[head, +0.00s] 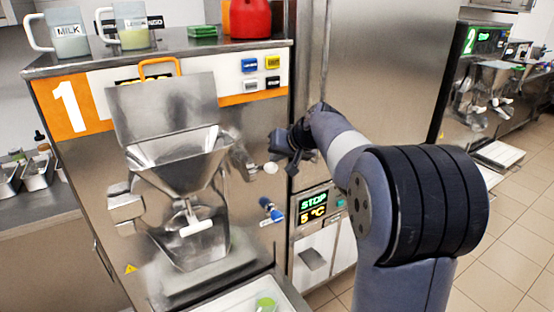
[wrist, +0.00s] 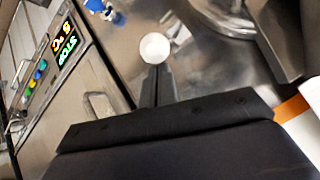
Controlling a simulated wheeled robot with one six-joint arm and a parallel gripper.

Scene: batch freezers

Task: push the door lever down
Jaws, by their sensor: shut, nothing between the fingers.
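The door lever is a metal arm on the front of machine 1, ending in a round white knob (head: 271,168). In the head view it points right from the steel hopper door. In the wrist view the knob (wrist: 155,48) lies right at the tips of my fingers. My gripper (head: 279,149) is shut and empty, just above and slightly right of the knob. In the wrist view its two dark fingers (wrist: 157,72) lie together. I cannot tell whether they touch the knob. The lever's shaft is mostly unseen in the wrist view.
A blue tap (head: 270,209) sits below the lever. A green STOP display (head: 313,201) is on the panel at right. The steel hopper (head: 185,165) is left of the lever. Jugs and a red container (head: 250,18) stand on top. Open tiled floor lies at right.

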